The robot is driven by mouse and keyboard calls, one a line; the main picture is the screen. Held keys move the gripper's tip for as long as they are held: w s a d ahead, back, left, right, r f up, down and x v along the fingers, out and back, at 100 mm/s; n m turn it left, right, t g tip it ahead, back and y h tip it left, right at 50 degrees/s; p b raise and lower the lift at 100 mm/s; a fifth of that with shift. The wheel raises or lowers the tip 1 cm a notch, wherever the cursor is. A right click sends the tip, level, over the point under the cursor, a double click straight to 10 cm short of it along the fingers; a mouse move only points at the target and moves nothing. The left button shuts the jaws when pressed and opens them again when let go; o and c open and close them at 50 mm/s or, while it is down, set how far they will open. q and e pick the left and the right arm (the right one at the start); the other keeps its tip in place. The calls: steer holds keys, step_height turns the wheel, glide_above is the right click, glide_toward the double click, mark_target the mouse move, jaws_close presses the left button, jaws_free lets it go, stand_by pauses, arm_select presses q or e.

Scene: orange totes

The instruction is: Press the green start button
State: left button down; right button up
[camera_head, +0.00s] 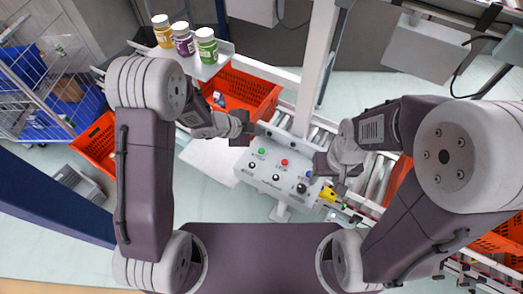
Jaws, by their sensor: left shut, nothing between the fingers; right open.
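The green start button (262,151) is a small round button on the upper left of a light grey control box (264,183). A red button (284,162) sits to its right, and several black knobs are on the same face. My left gripper (257,130) is shut and empty, just above the green button in the picture; I see a gap between them and cannot judge the height. My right gripper (338,187) is open and empty at the right edge of the box, apart from the green button.
A yellow connector (328,194) is at the box's right end. A roller conveyor (377,177) runs behind the box. Orange totes (240,91) stand behind and at the left. Three jars (184,42) stand on a shelf at upper left. A white post (316,65) rises behind the box.

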arm_select(q)
steer(key=b, duration=0.7)
glide_above(259, 152)
step_height(259, 152, down, 8)
steer(key=shift+d+r, duration=0.1)
steer(key=shift+r, duration=0.1)
steer(key=shift+w+f, duration=0.1)
steer(key=shift+f, duration=0.25)
arm_select(e)
step_height(259, 152, down, 8)
steer(key=shift+r, duration=0.15)
arm_select(q)
steer(key=shift+f, duration=0.1)
stand_by(0.4)
steer(key=shift+f+b, duration=0.25)
steer(key=shift+b, duration=0.1)
arm_select(e)
steer(key=shift+f, duration=0.3)
